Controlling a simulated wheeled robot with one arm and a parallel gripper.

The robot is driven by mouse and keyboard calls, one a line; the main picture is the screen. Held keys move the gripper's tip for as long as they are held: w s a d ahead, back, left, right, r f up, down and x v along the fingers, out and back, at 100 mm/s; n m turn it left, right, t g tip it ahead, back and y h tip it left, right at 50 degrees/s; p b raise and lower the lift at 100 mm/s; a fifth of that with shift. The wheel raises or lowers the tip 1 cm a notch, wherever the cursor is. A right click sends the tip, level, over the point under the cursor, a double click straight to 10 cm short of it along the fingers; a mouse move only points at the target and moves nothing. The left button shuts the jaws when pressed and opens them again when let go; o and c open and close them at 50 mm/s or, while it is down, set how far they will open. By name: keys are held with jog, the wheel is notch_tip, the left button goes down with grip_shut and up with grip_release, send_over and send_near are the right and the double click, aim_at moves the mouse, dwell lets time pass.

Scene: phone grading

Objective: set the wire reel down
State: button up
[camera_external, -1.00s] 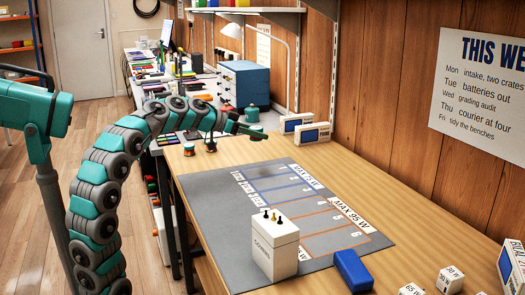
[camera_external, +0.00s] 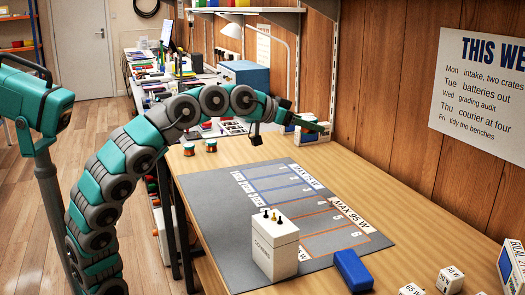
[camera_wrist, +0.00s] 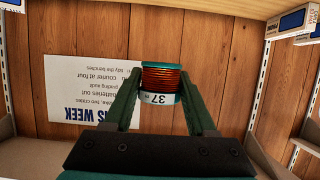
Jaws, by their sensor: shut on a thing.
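My gripper (camera_wrist: 161,88) is shut on the wire reel (camera_wrist: 161,76), which shows between the two fingertips in the wrist view. The reel has copper-coloured wire, teal flanges and a white label reading 37, upside down in the picture. In the external view my gripper (camera_external: 308,126) is stretched out to the right above the far part of the bench, in front of the blue-and-white boxes. I cannot make out the held reel there. Two other small reels (camera_external: 189,149) (camera_external: 211,146) stand on the bench's far left corner.
A grey mat (camera_external: 205,215) with numbered lanes lies on the bench (camera_external: 385,205). A white lidded box (camera_external: 275,250) and a blue block (camera_external: 353,270) stand at its near side. Blue-and-white boxes (camera_external: 312,133) stand by the wall. Bare wood lies right of the mat.

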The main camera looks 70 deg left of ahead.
jog(key=w+d+f+n+y, duration=0.1)
jog(key=d+f, duration=0.4)
jog(key=f, duration=0.3)
jog(key=n+g+y+p, duration=0.4)
jog(key=n+g+y, duration=0.2)
jog(key=n+y, duration=0.4)
send_over(322, 245)
notch_tip(322, 245, down, 2)
jog(key=f, duration=0.1)
jog(key=shift+f, duration=4.75)
